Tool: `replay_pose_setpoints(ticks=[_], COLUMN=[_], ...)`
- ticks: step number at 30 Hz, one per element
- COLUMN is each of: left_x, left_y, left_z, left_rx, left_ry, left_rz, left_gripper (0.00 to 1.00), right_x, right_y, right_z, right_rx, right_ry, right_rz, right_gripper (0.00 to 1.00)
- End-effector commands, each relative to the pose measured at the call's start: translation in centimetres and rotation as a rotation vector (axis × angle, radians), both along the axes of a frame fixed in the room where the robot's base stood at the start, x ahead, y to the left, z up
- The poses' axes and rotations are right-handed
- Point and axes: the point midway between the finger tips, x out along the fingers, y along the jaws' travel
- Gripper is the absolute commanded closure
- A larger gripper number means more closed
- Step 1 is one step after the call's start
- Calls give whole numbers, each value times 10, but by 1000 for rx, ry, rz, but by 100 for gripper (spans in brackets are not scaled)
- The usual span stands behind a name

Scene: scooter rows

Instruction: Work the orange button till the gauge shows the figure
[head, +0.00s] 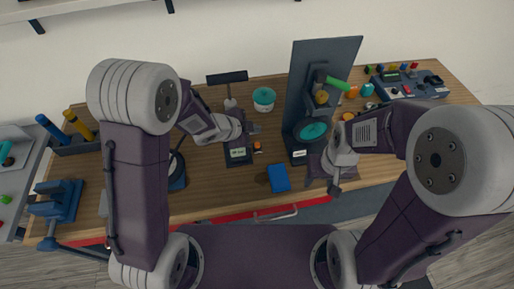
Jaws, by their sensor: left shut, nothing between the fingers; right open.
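A small orange button (257,146) sits on a dark block on the wooden bench, near the middle. Left of it stands a dark device with a small pale display (238,153), which looks like the gauge; its figure is too small to read. My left gripper (254,128) is shut and empty, just behind the orange button and apart from it as far as I can tell. My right gripper (335,189) is open and empty near the front of the bench, right of a blue block.
The blue block (279,178) lies in front of the button. A tall dark panel (322,62) with a teal disc (312,131) stands to the right. A teal-topped pot (264,96) is behind. A control box (411,86) is at back right, a blue vise (58,203) at left.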

Motion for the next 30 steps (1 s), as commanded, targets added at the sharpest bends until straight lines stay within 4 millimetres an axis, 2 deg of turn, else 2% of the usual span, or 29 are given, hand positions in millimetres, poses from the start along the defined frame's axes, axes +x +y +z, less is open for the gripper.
replay_pose_setpoints(ticks=[1, 9, 30], left_x=[0, 0, 0], left_y=[0, 0, 0], left_z=[-17, -51, -53], left_rx=[0, 0, 0], left_ry=[0, 0, 0], left_rz=[0, 0, 0], left_gripper=[100, 100, 100], right_x=[0, 0, 0], right_y=[0, 0, 0], right_z=[-17, -49, -50], right_rx=[0, 0, 0], right_ry=[0, 0, 0], right_rz=[0, 0, 0], right_gripper=[50, 50, 50])
